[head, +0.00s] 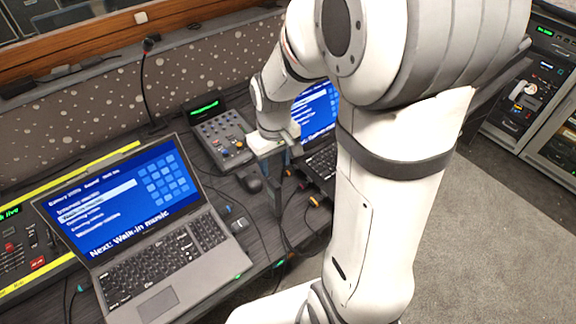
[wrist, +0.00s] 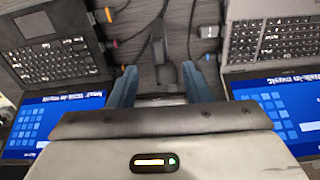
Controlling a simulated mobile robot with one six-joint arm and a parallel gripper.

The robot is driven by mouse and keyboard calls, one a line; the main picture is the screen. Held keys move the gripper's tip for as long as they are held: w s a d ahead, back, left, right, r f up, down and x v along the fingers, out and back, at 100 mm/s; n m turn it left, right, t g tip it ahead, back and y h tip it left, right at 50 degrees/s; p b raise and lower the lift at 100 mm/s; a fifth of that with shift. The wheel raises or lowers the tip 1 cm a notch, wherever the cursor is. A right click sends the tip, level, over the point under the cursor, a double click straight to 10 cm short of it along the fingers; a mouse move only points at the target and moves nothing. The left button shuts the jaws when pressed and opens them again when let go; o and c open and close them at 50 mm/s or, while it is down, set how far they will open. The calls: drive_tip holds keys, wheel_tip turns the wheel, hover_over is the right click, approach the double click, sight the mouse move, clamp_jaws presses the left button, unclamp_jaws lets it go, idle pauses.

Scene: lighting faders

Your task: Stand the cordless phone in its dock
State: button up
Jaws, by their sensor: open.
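My gripper (wrist: 160,80) is open over the narrow strip of desk between two laptops, and its two blue-grey fingers are apart. A dark grey shape shows between the fingertips in the wrist view, with a slim black piece just beyond it. I cannot tell whether either is the cordless phone or its dock. I cannot clearly make out the phone or the dock in either view.
An open laptop (head: 165,300) is at the left, and a second laptop (head: 322,163) is partly behind my arm. A mixer (head: 222,138) stands behind, beside a gooseneck microphone (head: 146,80). Cables and small connectors lie between the laptops. An equipment rack (head: 553,70) is at right; carpet is clear.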

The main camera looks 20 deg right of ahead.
drive_tip(key=s+r+m+t, duration=0.2)
drive_tip(key=s+r+m, duration=0.1)
drive_tip(key=s+r, duration=0.8)
drive_tip(key=shift+s+d+t, duration=0.3)
drive_tip(key=shift+s+t, duration=0.1)
drive_tip(key=shift+s, duration=0.4)
drive_tip(key=shift+f, duration=0.1)
drive_tip(key=shift+c, duration=0.8)
